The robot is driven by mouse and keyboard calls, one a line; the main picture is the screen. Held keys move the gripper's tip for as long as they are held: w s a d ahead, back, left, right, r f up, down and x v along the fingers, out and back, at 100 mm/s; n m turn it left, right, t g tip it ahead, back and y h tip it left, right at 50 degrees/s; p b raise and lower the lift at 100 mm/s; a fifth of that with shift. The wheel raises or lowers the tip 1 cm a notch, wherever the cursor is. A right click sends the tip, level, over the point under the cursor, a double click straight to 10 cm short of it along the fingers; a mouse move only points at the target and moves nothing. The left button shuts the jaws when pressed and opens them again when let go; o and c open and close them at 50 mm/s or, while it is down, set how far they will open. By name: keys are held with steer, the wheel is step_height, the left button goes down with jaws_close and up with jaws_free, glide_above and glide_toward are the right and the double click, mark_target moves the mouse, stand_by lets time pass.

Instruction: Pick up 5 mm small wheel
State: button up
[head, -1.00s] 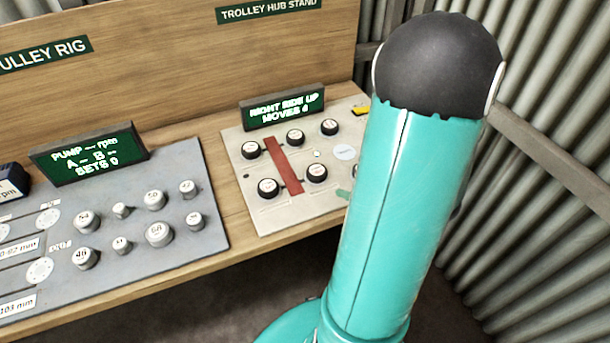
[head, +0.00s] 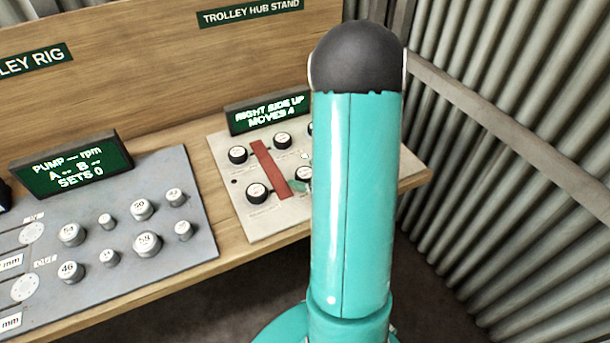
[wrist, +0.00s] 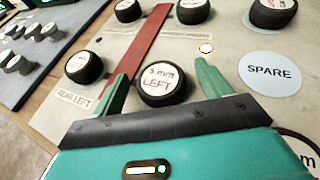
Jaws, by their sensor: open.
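A small black wheel with a white cap reading "5 mm LEFT" (wrist: 163,82) lies on the pale hub stand board, right of a red bar (wrist: 138,58). My gripper (wrist: 163,90) is open, with one green finger on each side of this wheel in the wrist view. The fingers appear beside it, and I cannot tell whether they touch it or how high they are. In the head view my arm hides part of the board; a wheel (head: 304,174) and a green fingertip (head: 299,187) show at its left edge.
Another black wheel (wrist: 83,67) sits left, by the "REAR LEFT" label. More wheels stand at the back. A white "SPARE" disc (wrist: 270,71) is to the right. The display (head: 268,110) reads "RIGHT SIDE UP MOVES 4". The grey pulley panel (head: 190,250) holds several knobs.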

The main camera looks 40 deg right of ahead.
steer(key=shift+w+f, duration=0.15)
steer(key=shift+w, duration=0.2)
steer(key=c, duration=1.1)
steer(key=shift+a, duration=0.1)
